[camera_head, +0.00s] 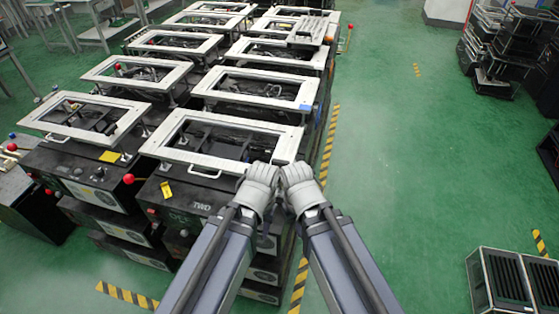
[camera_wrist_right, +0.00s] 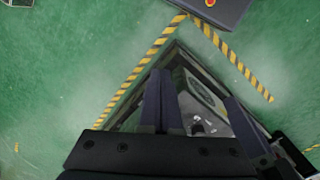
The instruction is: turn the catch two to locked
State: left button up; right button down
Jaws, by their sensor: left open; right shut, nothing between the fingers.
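A black box (camera_head: 215,222) in the near row carries the white word TWO on its front. A yellow tag (camera_head: 166,190) sits on its left part. A red ball knob (camera_head: 128,179) shows near its upper left corner; I cannot tell which box it belongs to. I cannot make out a catch or its position. My left gripper (camera_head: 264,172) is open beside the frame's near right corner, seen mostly from behind. My right gripper (camera_head: 294,172) is just right of it. In the right wrist view, the right gripper (camera_wrist_right: 161,75) is shut and empty above the floor and a dark box.
Light metal frames (camera_head: 210,160) top the rows of black boxes, running back. Yellow-black floor tape (camera_head: 327,150) runs along their right side. The green floor (camera_head: 420,170) to the right is open. A dark louvred unit (camera_head: 505,280) stands at lower right, and black racks at upper right.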

aim_at(281, 161)
jog(key=c, duration=1.5)
grip_release()
jog(key=shift+w+r, duration=0.1)
jog(key=shift+r, duration=0.05)
jog(key=o, duration=0.6)
jog(key=w+a+r+n+p, duration=0.1)
jog(key=w+r+p, duration=0.2)
jog(key=w+a+r+n+p, duration=0.1)
jog(key=w+r+n+p, duration=0.1)
jog(key=w+r+p, duration=0.1)
jog(key=w+a+r+n+p, duration=0.1)
jog(key=w+r+p, duration=0.2)
jog(key=shift+n, duration=0.4)
jog(key=shift+o, duration=0.3)
jog(key=w+a+r+n+p, duration=0.1)
jog(key=w+r+n+p, duration=0.1)
jog(key=w, duration=0.1)
jog(key=w+r+n+p, duration=0.2)
jog(key=w+r+p, duration=0.1)
jog(key=w+a+r+n+y+p, duration=0.1)
jog(key=w+r+n+p, duration=0.1)
jog(key=w+r+p, duration=0.1)
jog(key=shift+w+a, duration=0.35)
jog(key=shift+w, duration=0.05)
jog(key=shift+f, duration=0.15)
jog(key=shift+f, duration=0.1)
notch_tip(281, 161, down, 8)
jog(key=b, duration=0.7)
jog(key=shift+b, duration=0.35)
jog(key=shift+r, duration=0.2)
